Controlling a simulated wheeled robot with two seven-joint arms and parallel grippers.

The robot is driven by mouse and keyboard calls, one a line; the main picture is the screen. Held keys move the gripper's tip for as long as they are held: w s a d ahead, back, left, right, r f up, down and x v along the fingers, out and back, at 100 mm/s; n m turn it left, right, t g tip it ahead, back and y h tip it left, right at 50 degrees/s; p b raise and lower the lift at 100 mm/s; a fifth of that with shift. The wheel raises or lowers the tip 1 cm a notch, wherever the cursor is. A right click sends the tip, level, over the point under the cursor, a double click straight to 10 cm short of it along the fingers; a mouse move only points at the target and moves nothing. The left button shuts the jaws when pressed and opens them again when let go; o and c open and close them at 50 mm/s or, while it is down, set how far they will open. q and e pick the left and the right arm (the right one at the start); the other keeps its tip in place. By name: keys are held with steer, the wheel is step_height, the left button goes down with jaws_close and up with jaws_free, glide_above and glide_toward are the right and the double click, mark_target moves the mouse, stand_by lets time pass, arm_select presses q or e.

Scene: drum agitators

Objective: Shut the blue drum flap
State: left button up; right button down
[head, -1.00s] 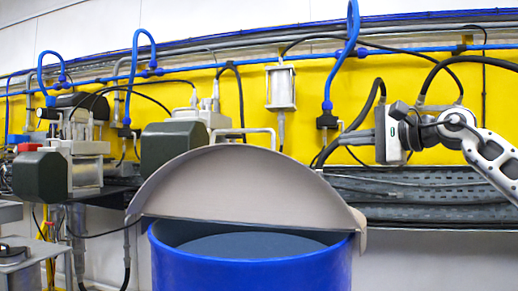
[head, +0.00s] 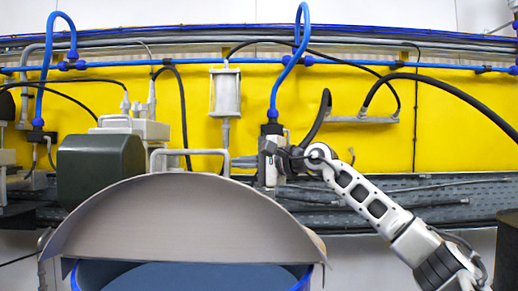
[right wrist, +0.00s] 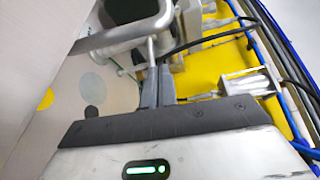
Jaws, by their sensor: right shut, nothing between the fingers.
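The blue drum (head: 90,274) stands at the bottom of the head view, cut off by the lower edge. Its flap (head: 185,222), a grey-beige half disc, stands raised over the opening, and a blue-grey surface shows below it. My right gripper (head: 268,160) is beyond and to the right of the flap's curved top edge, apart from it in the picture. Its fingers (right wrist: 157,88) are shut and empty in the right wrist view. A beige surface with round spots lies left of them there; I cannot tell whether it is the flap. My left gripper is not in view.
A dark green motor housing (head: 100,170) stands behind the flap on the left. A yellow wall panel (head: 455,130) with blue hoses, black cables and a clear cylinder (head: 225,92) runs behind. A dark drum-like object (head: 508,250) is at the right edge.

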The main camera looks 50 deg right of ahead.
steer(key=a, duration=0.1)
steer(key=s+a, duration=0.2)
steer(key=shift+a+r, duration=0.15)
steer(key=shift+r, duration=0.1)
